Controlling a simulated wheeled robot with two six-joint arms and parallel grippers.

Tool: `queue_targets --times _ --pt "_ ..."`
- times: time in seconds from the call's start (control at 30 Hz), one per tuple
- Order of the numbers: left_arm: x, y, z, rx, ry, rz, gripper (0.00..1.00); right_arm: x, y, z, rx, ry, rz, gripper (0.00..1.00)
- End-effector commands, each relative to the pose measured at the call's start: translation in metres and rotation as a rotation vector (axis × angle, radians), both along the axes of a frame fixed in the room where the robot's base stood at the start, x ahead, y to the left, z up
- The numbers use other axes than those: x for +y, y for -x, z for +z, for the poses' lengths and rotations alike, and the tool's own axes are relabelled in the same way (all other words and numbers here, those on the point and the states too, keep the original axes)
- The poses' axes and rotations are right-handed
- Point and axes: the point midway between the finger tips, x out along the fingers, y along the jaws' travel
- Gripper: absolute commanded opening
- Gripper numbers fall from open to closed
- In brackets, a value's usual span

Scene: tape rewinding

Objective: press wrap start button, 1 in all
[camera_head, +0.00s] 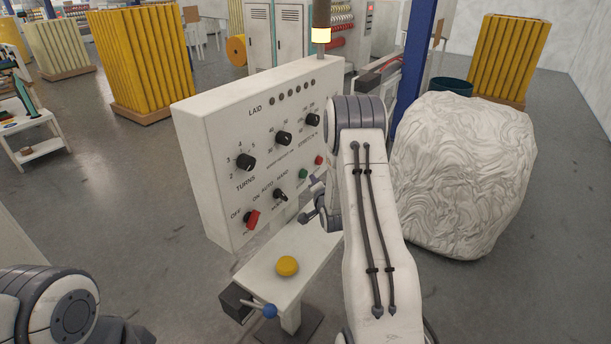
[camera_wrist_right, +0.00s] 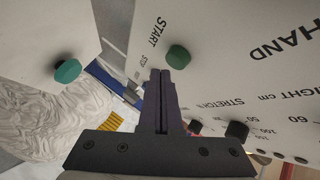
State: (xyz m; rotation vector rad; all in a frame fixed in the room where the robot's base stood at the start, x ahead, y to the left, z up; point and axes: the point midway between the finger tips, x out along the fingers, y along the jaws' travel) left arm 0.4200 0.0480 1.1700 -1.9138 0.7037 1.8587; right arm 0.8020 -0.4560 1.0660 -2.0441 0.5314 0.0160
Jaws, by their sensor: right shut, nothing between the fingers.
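The white control panel (camera_head: 262,130) stands in the middle of the head view. A green button (camera_head: 303,173) sits low on its face, with a red button (camera_head: 319,160) to its right. In the right wrist view a dark green button (camera_wrist_right: 179,59) lies beside the word START. My right gripper (camera_wrist_right: 162,74) is shut and empty. Its fingertips appear just below and left of that button in the picture. I see no contact, and cannot tell the depth of the gap. My right arm covers part of the panel's right side in the head view. My left gripper is out of view.
Black knobs (camera_head: 246,162) and a red-handled switch (camera_head: 251,219) also sit on the panel. A shelf (camera_head: 262,276) with a yellow button (camera_head: 287,266) and a blue-balled lever (camera_head: 269,311) projects below. A wrapped white bale (camera_head: 462,175) stands at right. Another teal button (camera_wrist_right: 67,71) shows in the wrist view.

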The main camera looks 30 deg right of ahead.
Motion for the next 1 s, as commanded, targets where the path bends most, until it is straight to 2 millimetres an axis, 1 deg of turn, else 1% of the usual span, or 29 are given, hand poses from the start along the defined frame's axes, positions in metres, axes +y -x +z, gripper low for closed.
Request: queue_targets --times 0.77,1.0 --pt "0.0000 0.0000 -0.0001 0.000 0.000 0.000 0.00 0.0001 0.0000 -0.0001 0.000 0.000 0.000 0.00" --pt "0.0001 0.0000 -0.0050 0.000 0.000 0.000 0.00 0.0030 -0.0057 -0.0011 0.000 0.001 0.002 0.00"
